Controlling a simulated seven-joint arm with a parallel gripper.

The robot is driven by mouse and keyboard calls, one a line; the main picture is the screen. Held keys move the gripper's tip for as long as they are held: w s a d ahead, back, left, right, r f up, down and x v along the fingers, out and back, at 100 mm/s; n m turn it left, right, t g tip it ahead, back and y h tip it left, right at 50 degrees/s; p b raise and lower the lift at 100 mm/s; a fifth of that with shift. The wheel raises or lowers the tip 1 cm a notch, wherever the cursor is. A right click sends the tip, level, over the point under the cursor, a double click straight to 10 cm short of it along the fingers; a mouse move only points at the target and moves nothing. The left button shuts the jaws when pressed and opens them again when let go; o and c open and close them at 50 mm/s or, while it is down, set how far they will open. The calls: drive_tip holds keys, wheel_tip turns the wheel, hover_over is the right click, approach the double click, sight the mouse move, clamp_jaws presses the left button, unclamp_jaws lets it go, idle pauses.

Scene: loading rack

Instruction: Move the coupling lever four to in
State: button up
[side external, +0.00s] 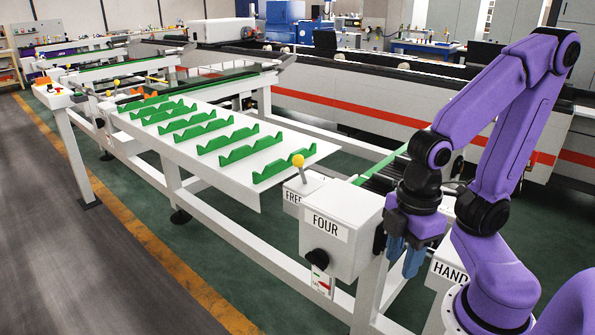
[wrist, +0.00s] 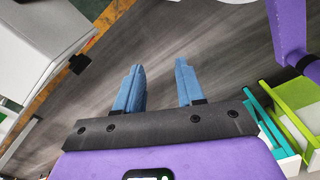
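A white box marked FOUR (side external: 345,245) stands at the near end of the rack. A yellow-balled lever (side external: 298,160) stands up on a short stalk at the box's back left, beside a FREE label (side external: 293,198). A black knob (side external: 318,257) is on the box's front face, with a small red-marked tag below. My gripper (side external: 403,262) hangs fingers down to the right of the box, apart from the lever. In the wrist view its blue fingers (wrist: 158,68) are spread, with only grey floor between them. A white box with a black knob (wrist: 78,64) shows at left there.
A white sloping table (side external: 220,155) with several green notched rests (side external: 200,128) lies behind and left of the box. A box marked HAND (side external: 450,272) is close to my arm. Other yellow-balled levers (side external: 116,83) are farther left. Open floor (side external: 90,270) lies at front left.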

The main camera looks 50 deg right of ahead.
idle(0.4)
drive_tip(key=o, duration=0.4)
drive_tip(key=shift+o, duration=0.3)
drive_tip(key=shift+w, duration=0.35)
drive_tip(key=n+t+h, duration=0.3)
drive_tip(key=n+h, duration=0.2)
drive_tip(key=h, duration=1.3)
approach(295, 163)
drive_tip(key=d, duration=0.4)
drive_tip(key=w+d, duration=0.1)
drive_tip(key=d, duration=0.2)
drive_tip(key=w+d, duration=0.1)
drive_tip(key=d, duration=0.3)
drive_tip(key=shift+d, duration=0.3)
clamp_jaws()
